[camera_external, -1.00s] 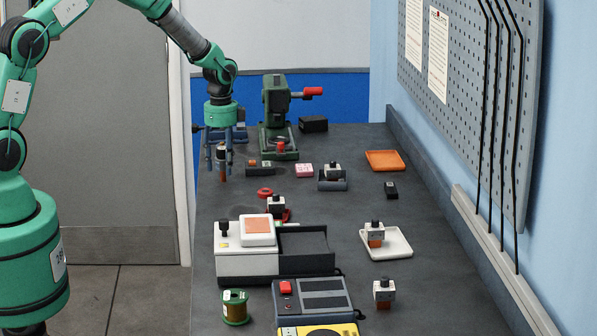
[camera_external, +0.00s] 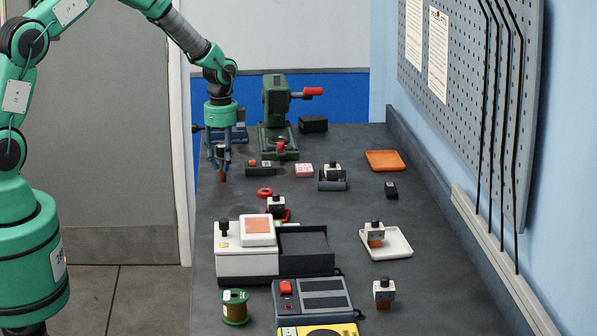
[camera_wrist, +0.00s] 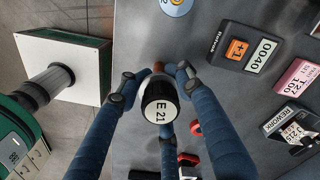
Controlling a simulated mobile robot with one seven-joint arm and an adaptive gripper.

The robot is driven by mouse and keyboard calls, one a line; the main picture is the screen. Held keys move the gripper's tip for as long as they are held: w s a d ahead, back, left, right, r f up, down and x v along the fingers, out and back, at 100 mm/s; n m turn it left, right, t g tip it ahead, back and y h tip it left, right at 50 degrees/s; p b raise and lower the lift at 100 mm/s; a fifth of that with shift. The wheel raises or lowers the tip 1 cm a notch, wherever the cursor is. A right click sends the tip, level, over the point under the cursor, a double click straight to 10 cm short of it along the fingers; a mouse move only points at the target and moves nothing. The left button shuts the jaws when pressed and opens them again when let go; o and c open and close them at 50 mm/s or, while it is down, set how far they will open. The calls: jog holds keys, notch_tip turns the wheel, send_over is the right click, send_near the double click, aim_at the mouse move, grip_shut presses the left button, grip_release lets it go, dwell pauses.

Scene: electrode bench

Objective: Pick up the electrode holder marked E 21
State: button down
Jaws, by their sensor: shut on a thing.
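The electrode holder marked E 21 (camera_wrist: 160,112) is upright between my blue fingers in the wrist view. Its round white top with the black E 21 mark faces the camera, and a copper-brown part shows beyond it. In the external view the holder (camera_external: 223,172) is a small brown and dark piece under my gripper (camera_external: 221,155), at the bench's left edge. My gripper is shut on it, a finger on either side; the fingertips also show in the wrist view (camera_wrist: 155,80). I cannot tell whether its lower end touches the bench.
A green press (camera_external: 277,105) with a red handle stands just behind to the right. A small counter block (camera_external: 260,168) and a pink block (camera_external: 304,170) lie right of the gripper. Other holders stand nearer, one in a white tray (camera_external: 400,246).

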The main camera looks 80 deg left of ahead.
aim_at(221, 146)
jog(key=shift+r, duration=0.15)
jog(key=shift+r, duration=0.45)
notch_tip(221, 146, up, 3)
jog(key=shift+s+d+f+p, duration=0.1)
jog(key=shift+s+f+p, duration=0.05)
jog(key=shift+p, duration=0.2)
jog(key=s+d+r+p, duration=0.1)
jog(key=s+d, duration=0.8)
jog(key=s, duration=0.3)
jog(key=shift+s, duration=0.35)
